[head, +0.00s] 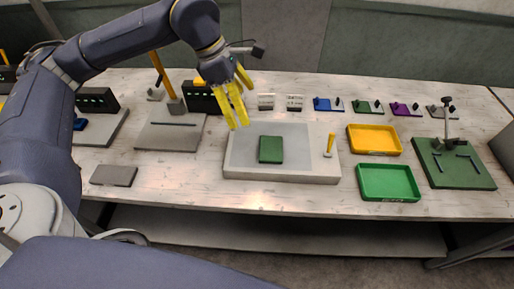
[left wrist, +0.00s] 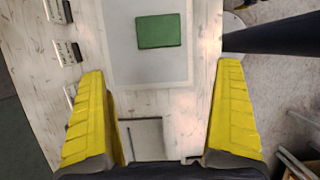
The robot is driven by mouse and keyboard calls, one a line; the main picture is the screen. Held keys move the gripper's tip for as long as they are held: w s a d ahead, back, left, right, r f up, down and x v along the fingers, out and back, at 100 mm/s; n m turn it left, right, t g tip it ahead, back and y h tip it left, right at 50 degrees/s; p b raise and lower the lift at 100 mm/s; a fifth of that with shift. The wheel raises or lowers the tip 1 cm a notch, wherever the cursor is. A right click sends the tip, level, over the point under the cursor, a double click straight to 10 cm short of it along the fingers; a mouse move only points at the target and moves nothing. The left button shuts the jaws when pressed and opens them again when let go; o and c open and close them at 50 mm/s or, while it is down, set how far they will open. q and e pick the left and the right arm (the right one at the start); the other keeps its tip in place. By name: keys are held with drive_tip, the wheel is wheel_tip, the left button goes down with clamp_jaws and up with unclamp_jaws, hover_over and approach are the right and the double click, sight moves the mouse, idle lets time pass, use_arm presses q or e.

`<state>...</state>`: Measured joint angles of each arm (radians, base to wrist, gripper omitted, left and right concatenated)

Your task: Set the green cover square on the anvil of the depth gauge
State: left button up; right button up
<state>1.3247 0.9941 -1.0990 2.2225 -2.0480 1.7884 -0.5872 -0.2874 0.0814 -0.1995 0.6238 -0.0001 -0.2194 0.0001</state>
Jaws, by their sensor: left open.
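A flat dark green block (head: 270,150), which I take to be the green cover, lies on a pale grey slab (head: 240,170) mid-table. It also shows at the top of the left wrist view (left wrist: 158,31). My left gripper (head: 238,112) is open and empty above the slab's back left part, up and left of the block and apart from it. Its two yellow fingers stand wide apart in the left wrist view (left wrist: 162,72). A green-based stand with a post (head: 450,150) at the right looks like the depth gauge; two dark bars lie on its base. My right gripper is not in view.
A yellow tray (head: 375,150) and a green tray (head: 415,198) stand between slab and stand. A small yellow tool (head: 330,146) is on the slab's right side. Small coloured fixtures (head: 328,104) line the back. A grey plate (head: 114,175) lies front left.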

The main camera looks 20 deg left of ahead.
use_arm(q)
hover_over(270, 148)
drive_tip(key=a, duration=0.3)
drive_tip(key=f, duration=1)
drive_tip(key=shift+s+d+f, duration=0.1)
drive_tip(key=shift+s+d, duration=0.15)
drive_tip(key=shift+s, duration=0.05)
drive_tip(key=shift+x, duration=3.15)
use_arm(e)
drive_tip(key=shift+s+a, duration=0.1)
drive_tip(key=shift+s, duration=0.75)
use_arm(q)
drive_tip(key=c, duration=1.1)
